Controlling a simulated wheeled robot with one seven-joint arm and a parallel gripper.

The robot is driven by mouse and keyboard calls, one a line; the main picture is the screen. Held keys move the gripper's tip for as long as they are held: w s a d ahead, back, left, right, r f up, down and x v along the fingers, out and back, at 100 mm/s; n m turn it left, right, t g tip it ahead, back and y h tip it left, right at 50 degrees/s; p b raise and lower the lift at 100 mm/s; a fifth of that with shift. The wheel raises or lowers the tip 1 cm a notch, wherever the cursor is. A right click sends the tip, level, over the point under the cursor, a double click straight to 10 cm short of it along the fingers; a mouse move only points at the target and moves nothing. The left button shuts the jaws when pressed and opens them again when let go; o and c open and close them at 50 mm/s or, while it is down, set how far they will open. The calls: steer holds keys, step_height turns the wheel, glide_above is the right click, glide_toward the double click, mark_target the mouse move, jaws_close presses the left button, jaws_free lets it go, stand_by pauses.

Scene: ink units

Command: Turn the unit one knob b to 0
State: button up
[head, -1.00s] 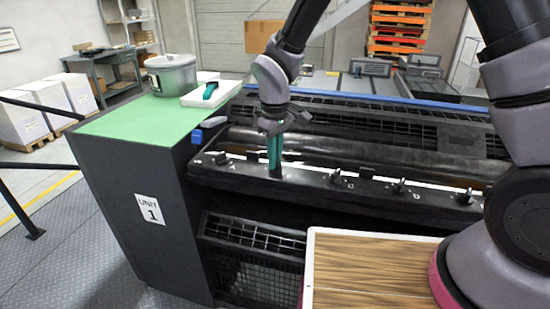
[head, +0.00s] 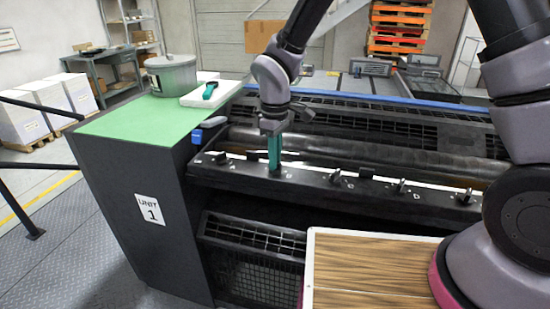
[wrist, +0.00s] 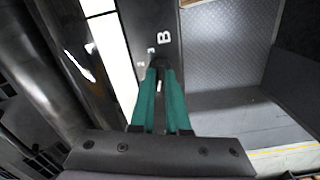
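Unit one is a dark press with a "UNIT 1" sign (head: 149,209) on its end panel. A row of small knobs runs along its black front rail (head: 320,183). My gripper (head: 275,168) points down at the left part of this rail, at knob b. In the wrist view, its two teal fingers (wrist: 160,80) lie close together on either side of dark knob b (wrist: 158,64), just below the white letter B. They look shut on it. The fingers hide most of the knob, so its pointer and setting cannot be read clearly.
Other knobs, such as one (head: 336,174) and another (head: 400,187), stand along the rail to the right. A pot (head: 172,76) and a white tray (head: 212,91) stand on the green top. A wooden board (head: 370,275) lies in front.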

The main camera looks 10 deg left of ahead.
steer(key=o, duration=0.4)
steer(key=shift+r, duration=0.1)
step_height(320, 180, up, 11)
steer(key=shift+f, duration=0.15)
steer(key=shift+d, duration=0.1)
steer(key=w+d+r+m+t+y, duration=0.1)
steer(key=d+r+m, duration=0.3)
steer(key=d+r, duration=0.4)
steer(key=w+d+r+m+t, duration=0.2)
steer(key=d+r+m, duration=0.3)
steer(key=d, duration=0.6)
steer(key=s+d+r+m+t, duration=0.1)
steer(key=s+d+r+m, duration=0.1)
steer(key=d, duration=0.3)
steer(key=s+d+r+m+t, duration=0.1)
steer(key=s+d+r+m, duration=0.2)
steer(key=s+d+m, duration=0.1)
steer(key=s+d+r+m+t+y, duration=0.1)
steer(key=s+d+r+m+t, duration=0.1)
steer(key=d, duration=0.4)
steer(key=shift+s+r+m, duration=0.15)
steer(key=shift+s+m, duration=0.35)
steer(key=shift+s, duration=0.4)
